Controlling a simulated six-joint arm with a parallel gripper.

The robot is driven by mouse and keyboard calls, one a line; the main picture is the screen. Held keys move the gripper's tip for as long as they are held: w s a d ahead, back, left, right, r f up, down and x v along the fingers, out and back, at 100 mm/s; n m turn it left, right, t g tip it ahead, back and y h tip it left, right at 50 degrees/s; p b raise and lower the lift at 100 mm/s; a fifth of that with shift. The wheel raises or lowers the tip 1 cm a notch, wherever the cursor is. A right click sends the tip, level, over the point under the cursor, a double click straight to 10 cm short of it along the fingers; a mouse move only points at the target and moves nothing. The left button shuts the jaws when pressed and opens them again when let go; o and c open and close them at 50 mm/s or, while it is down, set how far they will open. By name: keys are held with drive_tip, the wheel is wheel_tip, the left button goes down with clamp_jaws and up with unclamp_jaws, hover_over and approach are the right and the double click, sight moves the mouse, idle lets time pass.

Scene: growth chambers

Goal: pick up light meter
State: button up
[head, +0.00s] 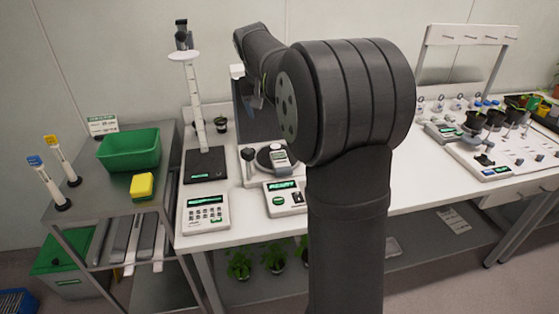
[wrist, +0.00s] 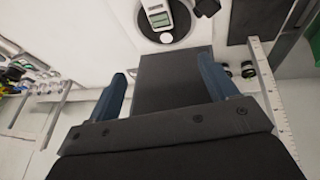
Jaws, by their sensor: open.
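The light meter (head: 281,158) appears to be the small handheld device with a grey-green display lying on a dark round plate (head: 264,160) on the white bench. In the wrist view the light meter (wrist: 158,14) is at the top edge, partly cut off, with a pale round part below its display. My gripper (wrist: 163,72) is open, its two blue fingers wide apart with nothing held between them. The light meter lies beyond the fingertips, apart from them. In the head view my gripper (head: 257,102) is small and partly hidden by my arm, above and behind the plate.
A dark upright panel (head: 258,124) stands behind the plate. A white ruled column (head: 196,105) rises at its left. Boxes with displays (head: 285,198) and a keypad (head: 204,214) sit in front. A green bin (head: 130,150) and yellow sponge (head: 142,186) are on the left cart.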

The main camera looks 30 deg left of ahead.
drive_tip(key=g+y, duration=0.1)
drive_tip(key=y, duration=0.1)
approach(281, 163)
drive_tip(key=shift+w+a+f, duration=0.15)
drive_tip(key=shift+w+f, duration=0.3)
drive_tip(key=shift+f, duration=0.15)
drive_tip(key=shift+w+a+f, duration=0.15)
drive_tip(key=shift+w+f, duration=0.3)
drive_tip(key=shift+f, duration=0.2)
drive_tip(key=shift+s+x, duration=0.15)
drive_tip(key=shift+x, duration=1.4)
drive_tip(key=shift+s+x, duration=0.15)
drive_tip(key=shift+x, duration=1.45)
drive_tip(key=shift+a, duration=0.1)
drive_tip(key=c, duration=1.3)
